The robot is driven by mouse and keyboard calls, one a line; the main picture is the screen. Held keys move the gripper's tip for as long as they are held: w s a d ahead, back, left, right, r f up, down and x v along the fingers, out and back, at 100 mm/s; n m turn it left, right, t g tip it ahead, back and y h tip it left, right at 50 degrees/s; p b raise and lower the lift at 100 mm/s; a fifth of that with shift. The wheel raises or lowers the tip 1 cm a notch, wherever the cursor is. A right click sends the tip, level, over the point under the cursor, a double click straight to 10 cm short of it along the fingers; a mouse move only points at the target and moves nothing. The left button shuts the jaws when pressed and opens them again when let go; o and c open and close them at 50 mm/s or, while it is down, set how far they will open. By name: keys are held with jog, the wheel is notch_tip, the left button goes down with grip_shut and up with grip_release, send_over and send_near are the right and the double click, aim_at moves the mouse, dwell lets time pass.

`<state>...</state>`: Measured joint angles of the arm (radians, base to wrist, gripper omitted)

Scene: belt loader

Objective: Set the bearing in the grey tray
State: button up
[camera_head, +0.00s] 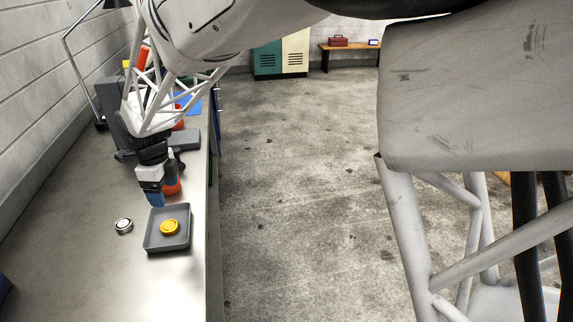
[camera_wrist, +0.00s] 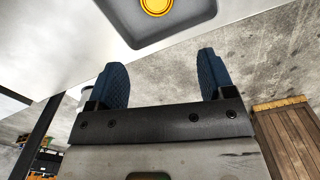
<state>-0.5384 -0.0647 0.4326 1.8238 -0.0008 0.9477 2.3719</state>
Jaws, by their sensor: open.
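The bearing, a small silver ring with a dark centre (camera_head: 124,226), lies on the bench just left of the grey tray. The shallow square grey tray (camera_head: 152,243) holds a round yellow piece (camera_head: 169,227). In the wrist view, part of the tray (camera_wrist: 190,30) and the yellow piece (camera_wrist: 156,5) show at the top. My gripper (camera_head: 155,201) is above the bench, near the tray's far edge. In the wrist view, my gripper (camera_wrist: 161,78) has its blue fingers wide apart with nothing between them. I cannot clearly make out the bearing there.
Further back are a blue sheet (camera_head: 190,104) and other items along the wall. The bench's right edge drops to the floor beside the tray.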

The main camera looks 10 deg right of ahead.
jog(key=s+d+r+n, duration=0.3)
jog(key=d, duration=0.4)
jog(key=s+d+r+n+t, duration=0.1)
jog(key=s+d+r+n, duration=0.25)
jog(key=d, duration=0.35)
jog(key=s+d+r+n, duration=0.2)
jog(key=s+d+n, duration=0.15)
jog(key=d, duration=0.35)
jog(key=s+d+n+t, duration=0.1)
jog(key=s+d+n, duration=0.9)
jog(key=s+d, duration=0.4)
jog(key=shift+s+d+f+n+t, duration=0.2)
jog(key=shift+s+n+t, duration=0.15)
jog(key=shift+s, duration=2.15)
